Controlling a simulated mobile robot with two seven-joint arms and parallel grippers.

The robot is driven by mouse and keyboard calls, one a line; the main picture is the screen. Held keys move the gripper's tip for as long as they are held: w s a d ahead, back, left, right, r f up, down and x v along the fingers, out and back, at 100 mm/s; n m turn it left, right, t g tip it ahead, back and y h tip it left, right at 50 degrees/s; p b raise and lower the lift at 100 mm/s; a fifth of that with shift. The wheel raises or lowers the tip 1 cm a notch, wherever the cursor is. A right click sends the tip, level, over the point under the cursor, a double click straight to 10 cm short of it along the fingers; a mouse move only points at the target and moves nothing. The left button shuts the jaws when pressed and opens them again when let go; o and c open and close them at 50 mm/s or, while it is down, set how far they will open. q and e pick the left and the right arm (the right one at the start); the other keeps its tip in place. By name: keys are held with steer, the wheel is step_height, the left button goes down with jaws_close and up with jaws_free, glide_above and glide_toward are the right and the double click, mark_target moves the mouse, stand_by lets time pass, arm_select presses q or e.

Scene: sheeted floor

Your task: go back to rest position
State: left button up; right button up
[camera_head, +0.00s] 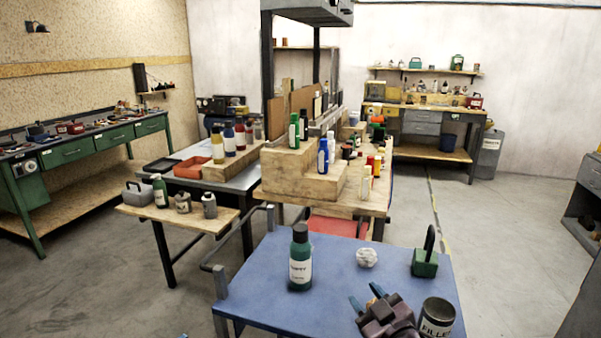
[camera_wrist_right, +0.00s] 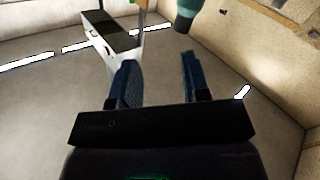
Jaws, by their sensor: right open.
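My right gripper (camera_head: 366,297) is over the front of the blue table (camera_head: 330,270) in the head view. Its two dark blue fingers are apart with nothing between them. In the right wrist view the open fingers (camera_wrist_right: 158,62) also show empty, with grey floor beyond. A small teal speck at the bottom edge of the head view may be a tip of my left gripper (camera_head: 183,335); its jaws cannot be made out.
On the blue table stand a dark green bottle (camera_head: 300,262), a white crumpled ball (camera_head: 366,257), a green padlock-shaped object (camera_head: 425,262) and a filler can (camera_head: 436,318) close right of my right gripper. Behind is a wooden stepped stand (camera_head: 290,170) with bottles. Floor at right is clear.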

arm_select(q)
steer(key=s+a+f+n+g+y, duration=0.2)
steer(key=s+a+f+n, duration=0.1)
steer(key=s+f, duration=0.4)
steer(key=s+a+f+n+g+y, duration=0.1)
steer(key=s+a+f+n+y, duration=0.1)
steer(key=s+f, duration=0.5)
steer(key=s+a+n, duration=0.1)
steer(key=s+a, duration=0.1)
steer(key=s, duration=0.4)
steer(key=shift+a+g, duration=0.3)
steer(key=shift+g, duration=0.1)
arm_select(e)
steer(key=s+d+f+m+g+h, duration=0.2)
steer(key=s+d+f, duration=0.5)
steer(key=s+f, duration=0.4)
steer(key=s+d+f+m+g+h, duration=0.3)
steer(key=s+d+f, duration=0.4)
steer(key=s+f, duration=0.5)
steer(key=s+m+h, duration=0.1)
steer(key=s+m, duration=0.1)
steer(key=s, duration=0.2)
steer(key=shift+s+d+h, duration=0.15)
steer(key=shift+d+h, duration=0.05)
steer(key=shift+h, duration=0.1)
